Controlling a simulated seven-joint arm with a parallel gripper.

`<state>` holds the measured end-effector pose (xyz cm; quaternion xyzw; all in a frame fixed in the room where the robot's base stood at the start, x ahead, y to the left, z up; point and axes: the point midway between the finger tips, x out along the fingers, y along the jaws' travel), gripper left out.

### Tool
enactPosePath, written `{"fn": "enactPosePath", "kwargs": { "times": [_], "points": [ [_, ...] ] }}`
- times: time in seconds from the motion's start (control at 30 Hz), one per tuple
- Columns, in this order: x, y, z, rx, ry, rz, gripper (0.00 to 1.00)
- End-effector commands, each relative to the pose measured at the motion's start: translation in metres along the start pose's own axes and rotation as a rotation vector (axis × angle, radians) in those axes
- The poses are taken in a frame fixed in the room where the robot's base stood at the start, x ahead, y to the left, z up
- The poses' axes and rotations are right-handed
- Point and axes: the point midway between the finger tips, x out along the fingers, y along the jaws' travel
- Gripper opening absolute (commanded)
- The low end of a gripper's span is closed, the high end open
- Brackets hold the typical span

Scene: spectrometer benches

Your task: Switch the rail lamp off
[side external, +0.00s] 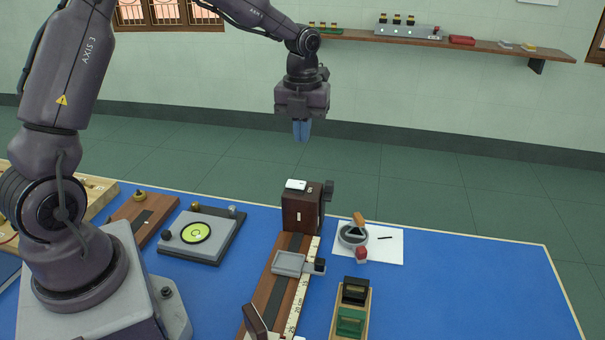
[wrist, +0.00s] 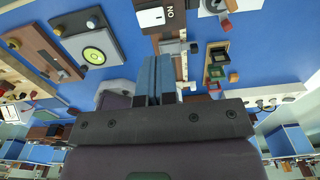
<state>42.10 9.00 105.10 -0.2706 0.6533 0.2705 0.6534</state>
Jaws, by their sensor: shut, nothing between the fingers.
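The rail lamp is a dark brown box (side external: 302,212) at the far end of the wooden rail. A white switch (side external: 296,185) sits on its top, with lettering beside it. In the wrist view the switch (wrist: 150,17) is at the top edge, and "ON" shows upside down beside it. I cannot tell which way the switch is tipped. My gripper (side external: 302,138) hangs above the lamp, clear of it, with its blue fingers pointing down. The fingers (wrist: 152,60) are shut and empty.
A wooden rail with a scale (side external: 293,290) runs towards the camera and bears a grey carriage (side external: 288,263). A device with a round green dial (side external: 195,232) stands left. A paper sheet (side external: 390,246) and a wooden holder with a green block (side external: 351,320) lie right. Blue mat is free at far right.

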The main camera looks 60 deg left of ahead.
Motion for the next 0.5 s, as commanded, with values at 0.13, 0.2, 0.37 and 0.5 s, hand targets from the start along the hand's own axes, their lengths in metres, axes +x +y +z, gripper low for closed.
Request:
{"fn": "enactPosePath", "kwargs": {
  "times": [0.13, 0.2, 0.37, 0.5],
  "points": [
    [0.035, 0.000, -0.001, 0.002, 0.006, 0.003, 0.00],
    [0.050, 0.000, -0.001, 0.002, 0.005, 0.003, 0.00],
    [0.079, 0.000, -0.001, 0.001, 0.004, 0.002, 0.00],
    [0.095, 0.000, -0.001, 0.000, 0.002, 0.001, 0.00]
  ]
}}
